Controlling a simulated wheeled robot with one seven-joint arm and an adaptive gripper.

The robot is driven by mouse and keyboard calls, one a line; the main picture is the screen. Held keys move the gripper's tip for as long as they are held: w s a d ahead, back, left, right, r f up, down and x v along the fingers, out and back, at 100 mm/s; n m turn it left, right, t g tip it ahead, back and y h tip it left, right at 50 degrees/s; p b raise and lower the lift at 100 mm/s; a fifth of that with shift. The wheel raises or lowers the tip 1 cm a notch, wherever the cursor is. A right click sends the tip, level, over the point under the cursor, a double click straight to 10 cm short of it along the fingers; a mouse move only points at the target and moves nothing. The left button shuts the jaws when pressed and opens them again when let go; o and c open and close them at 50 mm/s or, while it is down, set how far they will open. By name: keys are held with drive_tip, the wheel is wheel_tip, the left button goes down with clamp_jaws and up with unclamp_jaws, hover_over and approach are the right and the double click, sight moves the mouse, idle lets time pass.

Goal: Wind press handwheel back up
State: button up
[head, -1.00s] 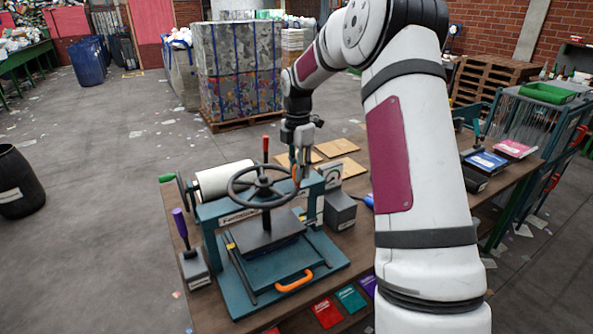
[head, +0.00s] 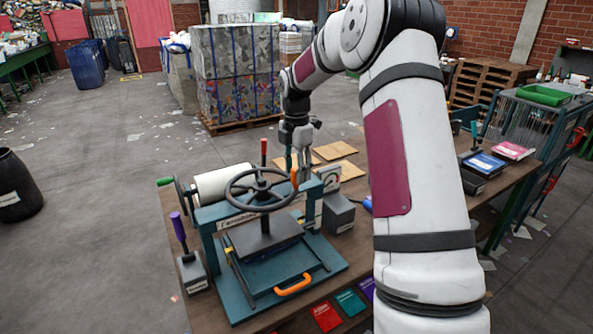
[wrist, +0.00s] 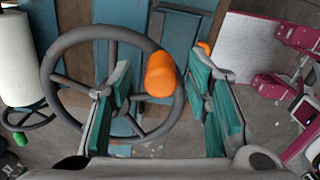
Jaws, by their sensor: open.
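The press (head: 275,270) is a teal frame on the table, with a dark handwheel (head: 233,200) on top. An orange knob (head: 294,179) stands on the wheel's rim at the right back. My gripper (head: 297,168) is over this knob, fingers pointing down. In the wrist view the handwheel (wrist: 56,62) lies below, and the orange knob (wrist: 160,76) sits between the two spread teal-padded fingers of my gripper (wrist: 166,98). Space shows on both sides of the knob. A dark plate (head: 262,236) hangs under the wheel's screw. The fingertips are partly hidden in the head view.
A white roll (head: 222,182) is behind the press. A purple-handled block (head: 192,268) stands at its left and a grey box (head: 339,213) at its right. An orange handle (head: 293,285) sits at the press's front. Cardboard pieces (head: 335,150) lie behind.

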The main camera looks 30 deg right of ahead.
wheel_tip(320, 180, up, 12)
drive_tip(key=shift+f, duration=0.2)
idle(0.7)
drive_tip(key=s+a+r+m+t+h, duration=0.1)
drive_tip(key=s+a+r+m, duration=0.3)
drive_tip(key=s+a, duration=0.25)
drive_tip(key=s+a+r+m+t, duration=0.1)
drive_tip(key=s+a+r+m, duration=0.4)
drive_tip(key=a, duration=0.3)
drive_tip(key=s+a+f+m+t, duration=0.1)
drive_tip(key=s+m, duration=0.4)
drive_tip(key=s, duration=0.5)
drive_tip(key=s+a+f+m+t+y, duration=0.1)
drive_tip(key=s+a+f+m, duration=0.3)
drive_tip(key=s, duration=0.6)
drive_tip(key=shift+a+f+m+t, duration=0.15)
drive_tip(key=shift+a+m+t, duration=0.55)
drive_tip(key=shift+a, duration=0.45)
